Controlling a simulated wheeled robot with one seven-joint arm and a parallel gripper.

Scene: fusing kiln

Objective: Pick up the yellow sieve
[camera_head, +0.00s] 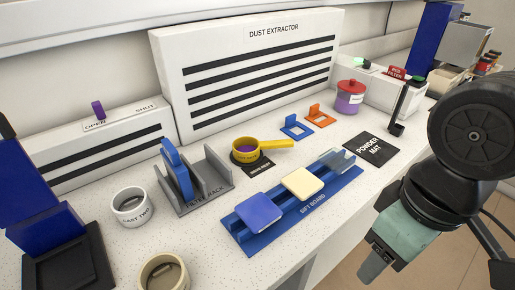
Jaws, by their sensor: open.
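The yellow sieve (250,151) sits on a small dark pad (257,169) in the middle of the counter, in front of the dust extractor. Its round bowl has purple inside, and its handle (277,144) points right. My gripper (369,270) hangs at the lower right, off the counter's front edge and well apart from the sieve. It is open; only part of its fingers shows, and I see nothing held in it.
The blue sift board (262,239) with blue, cream and clear blocks lies between the sieve and the front edge. The grey filter rack (217,183) stands left of the sieve. Blue (296,127) and orange (321,118) brackets, a red-lidded jar (350,98) and the powder mat (378,150) lie to the right.

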